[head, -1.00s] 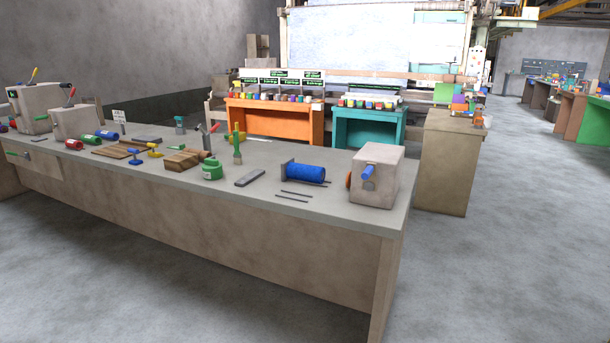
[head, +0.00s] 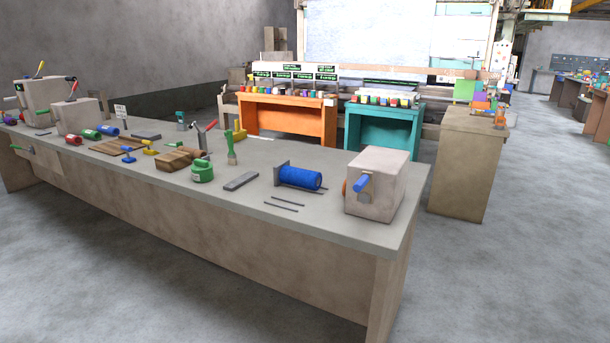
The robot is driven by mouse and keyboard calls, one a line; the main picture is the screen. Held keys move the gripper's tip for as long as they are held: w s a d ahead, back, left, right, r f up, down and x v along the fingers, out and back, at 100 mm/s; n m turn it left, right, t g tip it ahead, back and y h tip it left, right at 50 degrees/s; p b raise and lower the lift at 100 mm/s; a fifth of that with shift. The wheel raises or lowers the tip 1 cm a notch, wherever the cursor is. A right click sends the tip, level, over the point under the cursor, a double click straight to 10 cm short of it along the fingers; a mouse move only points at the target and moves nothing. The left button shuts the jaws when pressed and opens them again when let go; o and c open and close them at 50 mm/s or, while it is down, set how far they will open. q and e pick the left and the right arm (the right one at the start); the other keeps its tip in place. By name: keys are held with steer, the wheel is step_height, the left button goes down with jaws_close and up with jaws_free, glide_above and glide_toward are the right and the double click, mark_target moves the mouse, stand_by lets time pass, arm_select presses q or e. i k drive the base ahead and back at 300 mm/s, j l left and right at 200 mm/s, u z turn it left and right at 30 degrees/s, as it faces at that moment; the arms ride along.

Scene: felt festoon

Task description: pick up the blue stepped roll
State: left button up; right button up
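A large blue roll (head: 301,178) lies on its side near the right end of the long grey workbench (head: 330,215), against an upright grey plate (head: 281,173). A smaller blue roll (head: 109,130) lies at the left part of the bench, beside a green roll (head: 91,134) and a red roll (head: 73,140). At this size I cannot tell which blue roll is stepped. Neither of my grippers is in view.
A beige box with a blue handle (head: 377,184) stands at the bench's right end. Hand tools, wooden boards (head: 181,158) and a green tin (head: 202,171) lie along the bench. Orange (head: 288,118) and teal (head: 384,128) tables stand behind. The floor in front and at right is clear.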

mark_target(303, 178)
steer(key=i+l, duration=0.25)
steer(key=i+l+u, duration=0.1)
steer(key=l, duration=0.35)
steer(key=i+l+u, duration=0.1)
steer(key=i+l, duration=0.45)
steer(key=l, duration=0.2)
